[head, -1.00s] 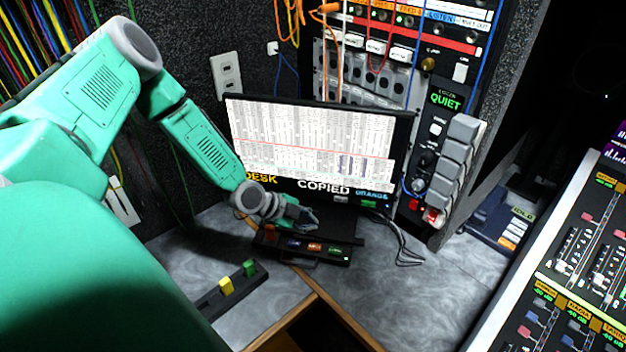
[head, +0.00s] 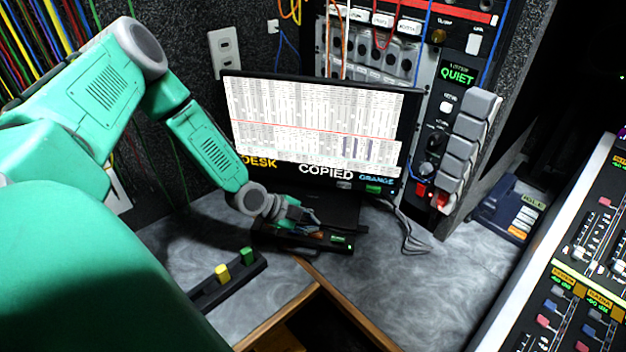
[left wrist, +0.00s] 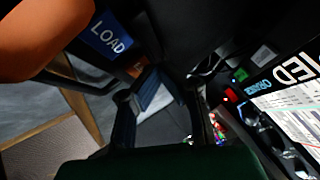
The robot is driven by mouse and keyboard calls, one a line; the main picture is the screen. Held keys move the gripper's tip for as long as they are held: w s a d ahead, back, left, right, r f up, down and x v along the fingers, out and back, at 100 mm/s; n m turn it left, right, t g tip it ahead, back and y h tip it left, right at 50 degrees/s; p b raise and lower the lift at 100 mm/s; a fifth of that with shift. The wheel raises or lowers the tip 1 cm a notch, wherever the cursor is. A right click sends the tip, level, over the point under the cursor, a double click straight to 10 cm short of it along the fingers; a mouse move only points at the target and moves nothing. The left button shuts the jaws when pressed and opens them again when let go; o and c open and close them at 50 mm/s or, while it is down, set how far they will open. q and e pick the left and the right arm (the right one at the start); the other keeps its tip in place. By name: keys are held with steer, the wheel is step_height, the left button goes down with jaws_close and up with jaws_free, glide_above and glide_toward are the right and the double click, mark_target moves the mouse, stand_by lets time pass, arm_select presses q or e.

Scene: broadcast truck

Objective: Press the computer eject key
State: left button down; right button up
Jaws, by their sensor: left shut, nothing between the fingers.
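The computer monitor (head: 312,125) shows a white lined screen, with the words DESK, COPIED and ORANGE along its lower edge. A dark key box (head: 345,249) lies in front of it, with an orange key (head: 318,235) and a green key (head: 337,238) showing. My left gripper (head: 306,228) is shut and empty, low over the box, hiding its left keys. I cannot tell whether it touches a key. In the left wrist view, a blue LOAD key (left wrist: 111,36) and a large orange surface (left wrist: 45,30) are close by. No eject label is readable. My right gripper is not in view.
A separate strip with a yellow key (head: 222,273) and a green key stands at the front left. A rack (head: 460,100) with grey keys is right of the monitor. A mixing desk (head: 585,260) is at the right.

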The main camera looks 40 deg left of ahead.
arm_select(q)
steer(key=shift+d+r, duration=0.15)
steer(key=shift+d, duration=0.35)
steer(key=shift+d+r, duration=0.25)
steer(key=shift+d, duration=0.35)
steer(key=shift+a+f, duration=0.1)
steer(key=shift+a, duration=0.2)
steer(key=shift+a+f, duration=0.25)
steer(key=shift+a, duration=0.35)
steer(key=shift+d, duration=0.8)
steer(key=shift+d+r, duration=0.1)
steer(key=shift+d, duration=0.3)
steer(key=shift+a+f, duration=0.3)
steer(key=shift+a, duration=0.3)
steer(key=shift+d+f+b, duration=0.1)
steer(key=shift+d+b, duration=0.2)
steer(key=shift+d, duration=0.2)
steer(key=shift+s+a+f, duration=0.1)
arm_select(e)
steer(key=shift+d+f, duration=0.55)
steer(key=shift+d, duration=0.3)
